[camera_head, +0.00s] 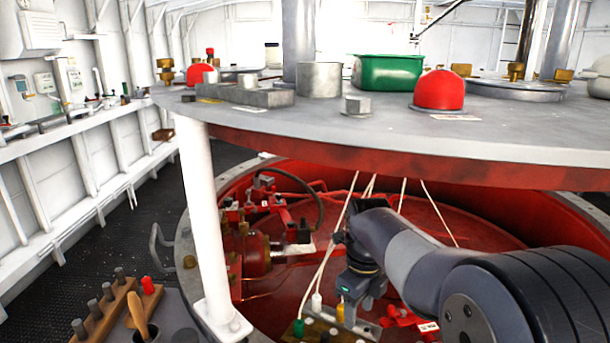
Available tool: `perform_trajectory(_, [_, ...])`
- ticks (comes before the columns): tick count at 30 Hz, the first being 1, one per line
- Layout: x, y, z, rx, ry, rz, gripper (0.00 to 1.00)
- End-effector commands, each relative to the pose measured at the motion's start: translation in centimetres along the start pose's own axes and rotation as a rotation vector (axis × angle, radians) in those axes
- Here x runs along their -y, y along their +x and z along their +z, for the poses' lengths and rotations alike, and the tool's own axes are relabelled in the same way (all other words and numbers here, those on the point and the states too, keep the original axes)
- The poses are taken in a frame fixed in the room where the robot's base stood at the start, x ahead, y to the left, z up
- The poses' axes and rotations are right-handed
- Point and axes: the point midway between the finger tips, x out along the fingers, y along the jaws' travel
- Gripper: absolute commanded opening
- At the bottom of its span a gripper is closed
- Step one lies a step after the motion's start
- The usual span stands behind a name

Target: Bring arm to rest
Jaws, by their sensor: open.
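My arm (405,250) reaches in from the lower right, under the round grey deck plate. Its wrist bends down over the red well. My gripper (348,312) points downward at the end of the wrist and is open. Its fingertips are small and partly lost against a metal block (368,328) below. A yellow plug (340,311) and a white plug (316,303) on cords are close beside the gripper on its left. I cannot tell whether the gripper touches the yellow plug. A green plug (298,328) is further left.
The grey plate (480,138) overhangs the arm, held by a white post (205,220). White cords (334,240) hang beside the wrist. Red machinery (258,255) fills the well's left. A wooden rack (103,316) with pegs is at lower left. A green bin (387,74) stands on the plate.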

Motion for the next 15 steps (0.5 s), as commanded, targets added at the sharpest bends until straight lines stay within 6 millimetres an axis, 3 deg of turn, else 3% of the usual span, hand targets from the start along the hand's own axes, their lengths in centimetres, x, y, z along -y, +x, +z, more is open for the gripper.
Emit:
perform_trajectory(1, [-0.1,1.5,-0.1,-0.005,0.000,0.004,0.46])
perform_trajectory(15, [-0.1,11.1,-0.1,-0.005,0.000,0.004,0.46])
